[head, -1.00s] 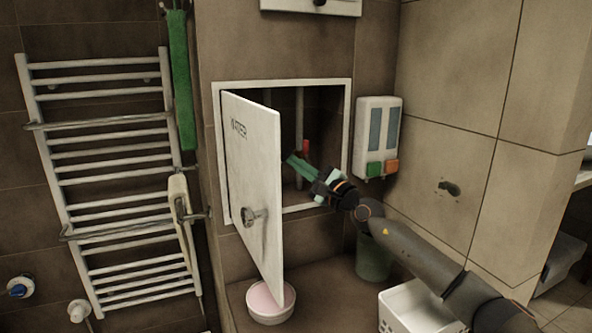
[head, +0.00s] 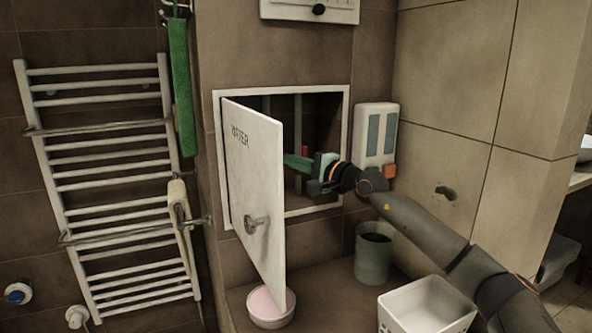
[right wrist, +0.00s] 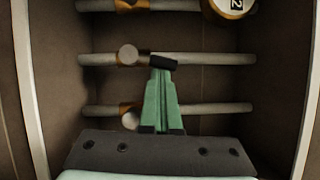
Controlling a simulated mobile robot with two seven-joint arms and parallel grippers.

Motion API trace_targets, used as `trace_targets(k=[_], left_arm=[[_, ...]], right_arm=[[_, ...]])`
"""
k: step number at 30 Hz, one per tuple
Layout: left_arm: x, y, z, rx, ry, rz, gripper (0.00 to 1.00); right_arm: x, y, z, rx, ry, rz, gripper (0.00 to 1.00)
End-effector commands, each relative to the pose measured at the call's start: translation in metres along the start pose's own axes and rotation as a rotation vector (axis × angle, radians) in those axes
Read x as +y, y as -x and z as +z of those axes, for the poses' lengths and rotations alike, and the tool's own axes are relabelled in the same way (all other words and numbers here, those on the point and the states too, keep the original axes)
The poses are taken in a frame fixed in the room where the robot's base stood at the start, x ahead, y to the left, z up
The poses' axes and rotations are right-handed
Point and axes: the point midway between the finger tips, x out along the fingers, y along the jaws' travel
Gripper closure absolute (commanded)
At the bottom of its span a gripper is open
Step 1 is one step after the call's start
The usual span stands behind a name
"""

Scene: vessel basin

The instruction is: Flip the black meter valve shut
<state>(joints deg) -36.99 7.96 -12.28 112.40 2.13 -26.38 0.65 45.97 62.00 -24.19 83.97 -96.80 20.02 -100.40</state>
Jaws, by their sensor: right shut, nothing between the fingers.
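The black meter valve handle (right wrist: 163,62) shows in the right wrist view at the middle pipe, beside a round pale fitting (right wrist: 128,55). It lies roughly along the pipe, slightly tilted. My right gripper (right wrist: 161,72) has its green fingers shut together and empty, tips right at the handle's lower edge; whether they touch it I cannot tell. In the head view the right gripper (head: 287,160) reaches into the open wall cabinet (head: 348,130), its tips close to the door's edge. The black handle cannot be made out there. My left gripper is not in view.
The cabinet door (head: 250,180), lettered, stands swung open on the left. A round meter (right wrist: 230,6) sits at the top pipe. A red part (head: 305,150) shows behind the gripper. A soap dispenser (head: 376,135) hangs right of the cabinet; a bucket (head: 373,255) stands below.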

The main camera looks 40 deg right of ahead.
Motion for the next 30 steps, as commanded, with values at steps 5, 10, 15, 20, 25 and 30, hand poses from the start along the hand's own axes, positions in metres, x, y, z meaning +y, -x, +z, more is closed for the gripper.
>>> trace_targets(k=[5,10,15,20,25,30], left_arm=[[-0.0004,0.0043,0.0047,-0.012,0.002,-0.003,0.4],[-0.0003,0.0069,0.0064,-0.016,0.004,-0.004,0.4],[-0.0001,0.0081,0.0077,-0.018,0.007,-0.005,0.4],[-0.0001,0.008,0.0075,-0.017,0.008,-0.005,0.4],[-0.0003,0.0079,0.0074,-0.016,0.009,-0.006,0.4],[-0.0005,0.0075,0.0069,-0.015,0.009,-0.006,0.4]], right_arm=[[-0.0048,-0.0011,0.0033,-0.002,0.073,0.032,1.0],[-0.0046,-0.0017,0.0044,-0.002,0.112,0.052,1.0],[-0.0047,-0.002,0.0049,-0.002,0.129,0.06,1.0],[-0.0043,-0.002,0.005,-0.002,0.132,0.062,1.0],[-0.0042,-0.002,0.0051,-0.002,0.131,0.061,1.0],[-0.004,-0.002,0.005,-0.002,0.131,0.061,1.0]])
